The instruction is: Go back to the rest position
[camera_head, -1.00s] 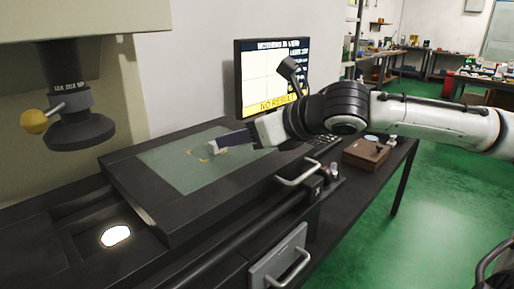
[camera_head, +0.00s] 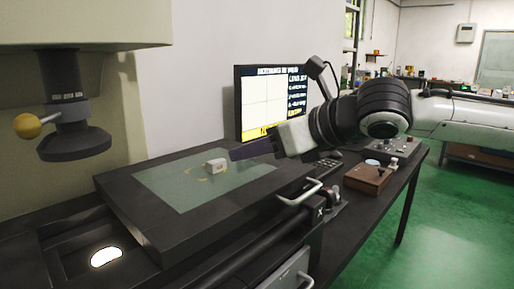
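My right arm comes in from the right, and its gripper (camera_head: 236,153) hovers over the right part of the stage. Its dark fingers point left and are seen side-on, so I cannot tell whether they are open or shut. A small pale piece (camera_head: 216,165) sits on the glass of the measuring stage (camera_head: 160,182), just left of the fingertips and apparently apart from them. Yellowish curved marks show on the glass around it. My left gripper is not in view.
A monitor (camera_head: 262,100) stands behind the stage, partly covered by my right gripper. The machine's lens column (camera_head: 75,125) hangs at the left above a lit window (camera_head: 106,257). A brown wooden box (camera_head: 368,178) lies on the bench at right. Green floor beyond is free.

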